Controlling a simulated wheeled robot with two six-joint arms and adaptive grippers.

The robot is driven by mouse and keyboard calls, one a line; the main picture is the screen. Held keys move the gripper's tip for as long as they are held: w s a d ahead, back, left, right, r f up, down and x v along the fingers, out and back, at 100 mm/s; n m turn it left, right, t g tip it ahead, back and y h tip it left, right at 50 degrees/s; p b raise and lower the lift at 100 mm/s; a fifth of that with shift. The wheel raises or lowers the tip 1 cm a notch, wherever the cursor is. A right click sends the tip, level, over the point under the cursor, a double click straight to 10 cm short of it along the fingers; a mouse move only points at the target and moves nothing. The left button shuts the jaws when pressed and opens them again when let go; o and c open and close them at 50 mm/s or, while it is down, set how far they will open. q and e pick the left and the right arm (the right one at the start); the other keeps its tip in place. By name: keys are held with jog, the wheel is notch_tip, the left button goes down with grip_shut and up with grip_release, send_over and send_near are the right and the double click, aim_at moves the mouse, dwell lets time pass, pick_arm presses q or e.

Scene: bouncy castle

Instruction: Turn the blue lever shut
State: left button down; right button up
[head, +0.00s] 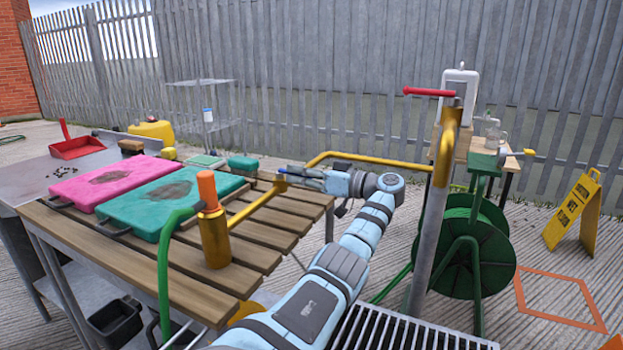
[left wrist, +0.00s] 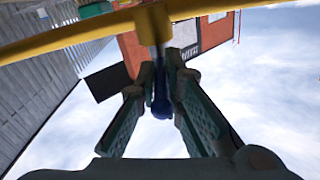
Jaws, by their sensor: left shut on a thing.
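The blue lever (left wrist: 161,103) hangs from a brass valve body (left wrist: 153,24) on the yellow pipe (left wrist: 75,40). In the left wrist view it is a thin stem with a rounded blue end, between the two fingers. My left gripper (head: 293,176) is shut on it, fingers close on both sides of the stem. In the head view the gripper comes from the right to the valve on the bent yellow pipe (head: 352,158), above the slatted table's far right corner. There the fingers hide most of the lever. My right gripper is not in view.
A grey standpipe (head: 428,245), a green hose reel (head: 472,255) and a yellow sign (head: 575,210) stand at the right.

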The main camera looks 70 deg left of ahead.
pick_arm(q)
jog(key=shift+f, duration=0.1)
jog(key=c, duration=1.7)
grip_release()
jog(key=v, duration=1.2)
